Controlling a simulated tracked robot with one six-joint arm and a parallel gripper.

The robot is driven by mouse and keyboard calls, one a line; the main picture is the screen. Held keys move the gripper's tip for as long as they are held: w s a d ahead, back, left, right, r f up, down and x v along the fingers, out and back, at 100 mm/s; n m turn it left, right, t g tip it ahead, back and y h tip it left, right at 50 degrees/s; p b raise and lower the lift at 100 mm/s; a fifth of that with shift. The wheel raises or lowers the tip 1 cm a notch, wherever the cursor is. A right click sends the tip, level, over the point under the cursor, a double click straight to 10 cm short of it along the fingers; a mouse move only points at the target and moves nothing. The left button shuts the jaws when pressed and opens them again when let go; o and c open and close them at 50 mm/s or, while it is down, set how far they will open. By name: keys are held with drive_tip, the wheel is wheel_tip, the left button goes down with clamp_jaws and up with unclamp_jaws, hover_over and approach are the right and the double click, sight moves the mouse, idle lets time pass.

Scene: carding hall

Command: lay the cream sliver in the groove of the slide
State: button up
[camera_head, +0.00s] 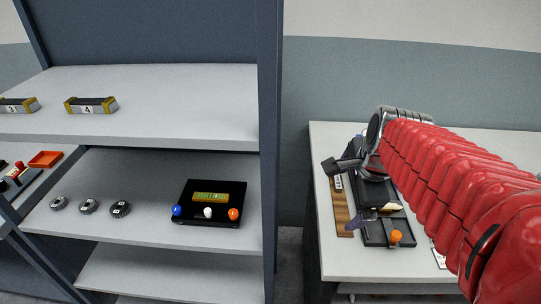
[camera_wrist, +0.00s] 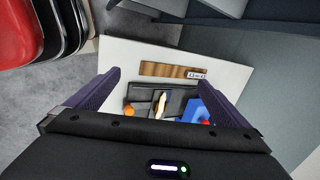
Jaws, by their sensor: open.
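The cream sliver (camera_head: 392,207) lies on a black device (camera_head: 376,238) with an orange knob, on the white table at right. In the wrist view the sliver (camera_wrist: 158,104) is a small pale elongated piece on the dark device (camera_wrist: 140,94). My gripper (camera_wrist: 160,82) is open, its two purple fingers spread to either side of the sliver and above it, with nothing between them. In the head view my gripper (camera_head: 366,213) is over the device, partly hidden by my arm. I cannot make out the slide's groove clearly.
A wooden strip (camera_wrist: 165,70) with a pale label lies beside the device. A blue part (camera_wrist: 195,110) and an orange knob (camera_wrist: 128,109) flank the sliver. A grey shelf unit (camera_head: 160,83) stands at left. The table's front edge (camera_head: 350,275) is clear.

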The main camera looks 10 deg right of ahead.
drive_tip(key=s+a+n, duration=0.9)
drive_tip(key=a+n, duration=0.3)
drive_tip(key=n, duration=0.8)
drive_tip(key=shift+a+t+y, duration=0.15)
drive_tip(key=shift+t+y, duration=0.15)
drive_tip(key=shift+y, duration=0.1)
drive_tip(key=shift+f, duration=0.1)
